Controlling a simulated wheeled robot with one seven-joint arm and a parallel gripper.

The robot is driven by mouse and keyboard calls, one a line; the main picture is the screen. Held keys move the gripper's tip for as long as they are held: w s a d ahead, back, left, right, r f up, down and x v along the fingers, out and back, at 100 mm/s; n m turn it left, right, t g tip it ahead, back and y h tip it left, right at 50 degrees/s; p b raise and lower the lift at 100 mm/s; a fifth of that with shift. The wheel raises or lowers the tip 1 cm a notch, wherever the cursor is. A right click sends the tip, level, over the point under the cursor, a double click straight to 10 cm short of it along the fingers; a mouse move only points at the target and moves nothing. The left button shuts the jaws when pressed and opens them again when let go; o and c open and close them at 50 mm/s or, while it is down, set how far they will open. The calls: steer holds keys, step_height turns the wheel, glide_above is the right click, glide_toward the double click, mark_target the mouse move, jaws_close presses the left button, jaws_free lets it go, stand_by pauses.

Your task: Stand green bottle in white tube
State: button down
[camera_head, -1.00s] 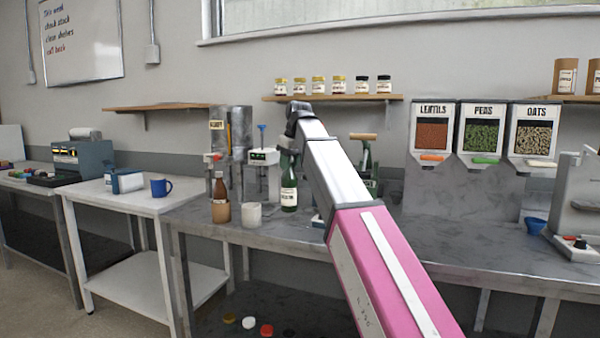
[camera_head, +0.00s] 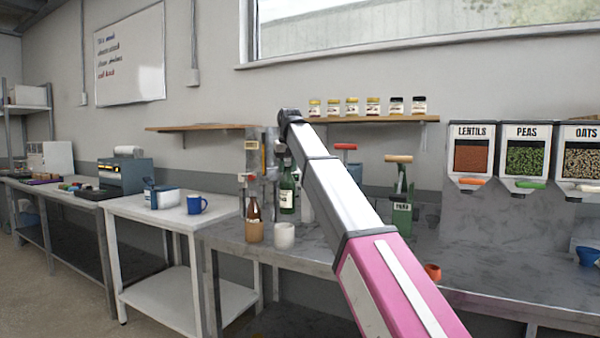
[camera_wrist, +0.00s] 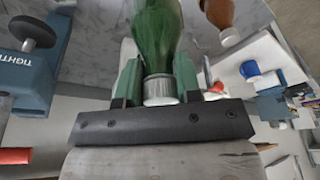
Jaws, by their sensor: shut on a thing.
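The green bottle (camera_head: 287,195) hangs upright with a pale label in the head view. In the wrist view its green body (camera_wrist: 157,28) and silver cap show between the fingers. My gripper (camera_wrist: 158,68) is shut on its neck, one green-padded finger on each side. The white tube (camera_head: 284,236) stands on the grey bench near its front edge. In the head view the bottle's base shows just above the tube's rim, with a small gap. I cannot tell whether the bottle is straight over the tube or behind it. The tube's inside is hidden.
A brown bottle (camera_head: 253,210) stands in a tan tube (camera_head: 254,232) close left of the white tube. Behind stand a grey machine and a green press (camera_head: 402,212). A small orange cup (camera_head: 433,272) is at right. A blue mug (camera_head: 197,204) sits on the white table (camera_head: 150,208).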

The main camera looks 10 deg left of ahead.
mark_target(284, 189)
steer(key=shift+w+a+r+m, duration=0.15)
steer(key=shift+a+m, duration=0.35)
steer(key=shift+a, duration=0.25)
steer(key=shift+f, duration=6.05)
steer(key=shift+c, duration=0.8)
jaws_free()
steer(key=shift+r, duration=1.6)
